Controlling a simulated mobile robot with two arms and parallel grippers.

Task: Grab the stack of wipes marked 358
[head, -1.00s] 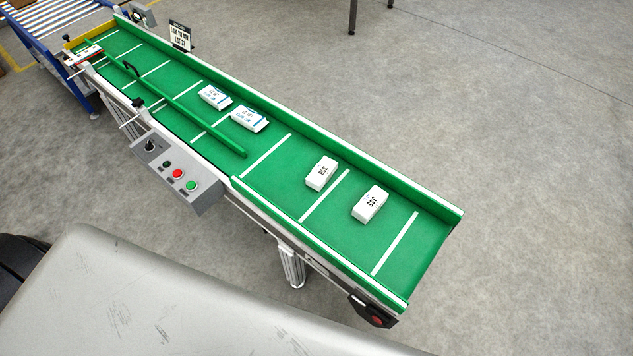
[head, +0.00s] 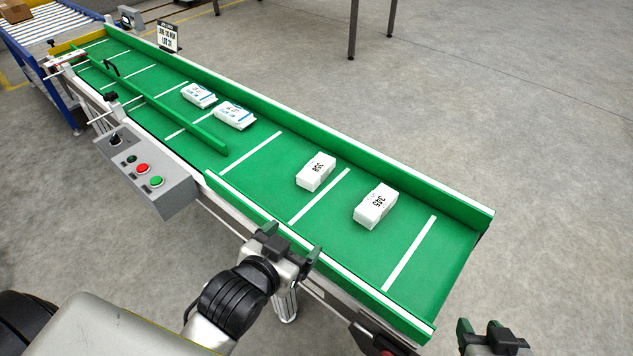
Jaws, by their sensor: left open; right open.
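The white stack of wipes marked 358 (head: 315,172) lies on the green conveyor belt, right of its middle. A second white stack, marked 345 (head: 375,206), lies to its right, apart from it. My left gripper (head: 291,243) is open and empty at the near edge of the conveyor, below the 358 stack in the picture and apart from it. My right gripper (head: 482,330) is open at the bottom right, beyond the conveyor's right end, and partly cut off by the frame. Nothing hides the 358 stack.
Two white-and-blue packs (head: 199,95) (head: 235,115) lie farther left on the belt. A green guide rail (head: 165,112) runs along the belt there. Green side walls edge the belt. A control box (head: 150,180) with buttons sticks out on the near side.

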